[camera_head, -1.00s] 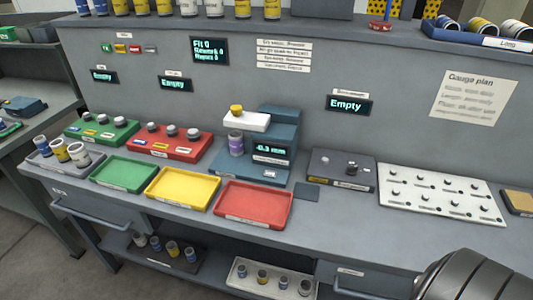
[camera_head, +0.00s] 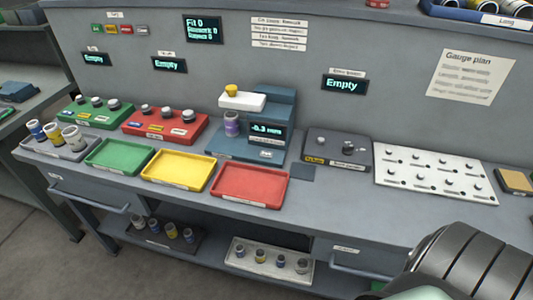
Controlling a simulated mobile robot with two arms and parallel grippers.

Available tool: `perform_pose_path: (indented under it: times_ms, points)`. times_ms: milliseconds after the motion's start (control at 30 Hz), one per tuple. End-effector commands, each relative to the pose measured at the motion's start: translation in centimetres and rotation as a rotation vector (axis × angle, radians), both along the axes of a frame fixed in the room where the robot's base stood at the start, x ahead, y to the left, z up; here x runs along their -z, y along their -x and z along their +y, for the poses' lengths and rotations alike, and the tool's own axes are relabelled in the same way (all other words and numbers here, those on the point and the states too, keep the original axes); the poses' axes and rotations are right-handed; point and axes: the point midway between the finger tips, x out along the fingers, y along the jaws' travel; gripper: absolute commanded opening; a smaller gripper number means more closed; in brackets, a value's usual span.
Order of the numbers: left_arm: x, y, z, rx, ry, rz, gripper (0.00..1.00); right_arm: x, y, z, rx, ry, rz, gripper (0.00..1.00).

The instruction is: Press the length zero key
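The length gauge (camera_head: 245,142) is a blue stand at the back middle of the bench, with a white arm and a yellow knob on top. A purple cylinder (camera_head: 232,124) stands under the white arm. Its dark display (camera_head: 268,131) reads about -0.3 mm. A small light key (camera_head: 270,154) with unreadable lettering sits on the base below the display; I cannot tell whether it is the length zero key. A dark arm link of mine shows at the lower right. Neither gripper's fingers show.
Green (camera_head: 119,157), yellow (camera_head: 180,169) and red (camera_head: 249,184) trays line the front edge. A dark grey box with knobs (camera_head: 338,149) and a white board with pegs (camera_head: 435,174) stand to the right. A grey tray of cylinders (camera_head: 72,151) is at the left.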

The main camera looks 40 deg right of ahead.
Motion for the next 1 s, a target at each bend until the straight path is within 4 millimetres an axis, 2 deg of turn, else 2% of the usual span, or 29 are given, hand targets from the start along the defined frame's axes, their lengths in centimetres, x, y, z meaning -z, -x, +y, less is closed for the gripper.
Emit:
perform_pose_path:
  times_ms: [233,433,1000]
  points:
    - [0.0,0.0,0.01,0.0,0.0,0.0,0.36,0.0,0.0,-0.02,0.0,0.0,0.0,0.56]
    - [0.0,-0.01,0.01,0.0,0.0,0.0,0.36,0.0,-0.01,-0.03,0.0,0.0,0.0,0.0]
    - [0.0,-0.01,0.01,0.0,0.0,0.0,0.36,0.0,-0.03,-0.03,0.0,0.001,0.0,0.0]
